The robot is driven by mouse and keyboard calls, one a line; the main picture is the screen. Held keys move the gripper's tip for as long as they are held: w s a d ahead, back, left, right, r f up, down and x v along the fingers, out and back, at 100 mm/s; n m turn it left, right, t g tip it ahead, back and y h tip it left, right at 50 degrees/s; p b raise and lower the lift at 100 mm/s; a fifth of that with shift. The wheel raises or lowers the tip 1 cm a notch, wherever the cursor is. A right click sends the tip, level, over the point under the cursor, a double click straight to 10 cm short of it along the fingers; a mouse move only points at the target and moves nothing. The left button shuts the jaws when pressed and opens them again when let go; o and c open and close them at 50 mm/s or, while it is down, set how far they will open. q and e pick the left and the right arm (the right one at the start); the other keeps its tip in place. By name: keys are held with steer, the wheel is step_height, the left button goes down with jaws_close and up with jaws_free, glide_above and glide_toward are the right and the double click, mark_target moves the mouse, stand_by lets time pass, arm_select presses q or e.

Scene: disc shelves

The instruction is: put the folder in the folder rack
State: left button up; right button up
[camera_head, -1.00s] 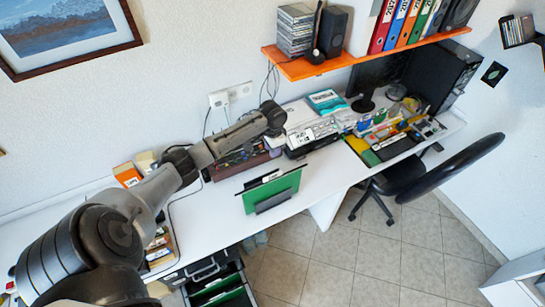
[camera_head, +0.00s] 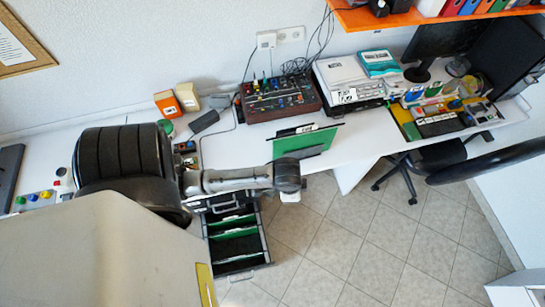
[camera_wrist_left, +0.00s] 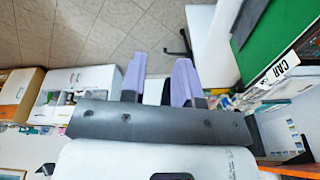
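The green folder (camera_head: 303,143) stands upright on the desk, with a dark top bar, a white label and a low dark stand (camera_head: 305,155) in front. In the left wrist view the folder (camera_wrist_left: 290,25) and its label are at upper right. An open drawer-like rack (camera_head: 264,262) below the desk edge holds green hanging folders. My left gripper (camera_wrist_left: 160,68) shows two separated purple fingers with nothing between them, apart from the folder. In the head view my left wrist hides most of that gripper near the desk's front edge. My right gripper is not in view.
Boxes (camera_head: 178,102) stand at back left. An orange shelf (camera_head: 400,18) overhangs. A chair (camera_head: 440,158) stands right. White desk around the folder is clear.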

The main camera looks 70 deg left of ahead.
arm_select(q)
steer(key=s+d+r+n+t, duration=0.1)
steer(key=s+d+r, duration=0.4)
steer(key=s, duration=0.3)
steer(key=shift+s+d+n+t, duration=0.25)
steer(key=shift+d+n+t, duration=0.05)
steer(key=shift+d, duration=0.05)
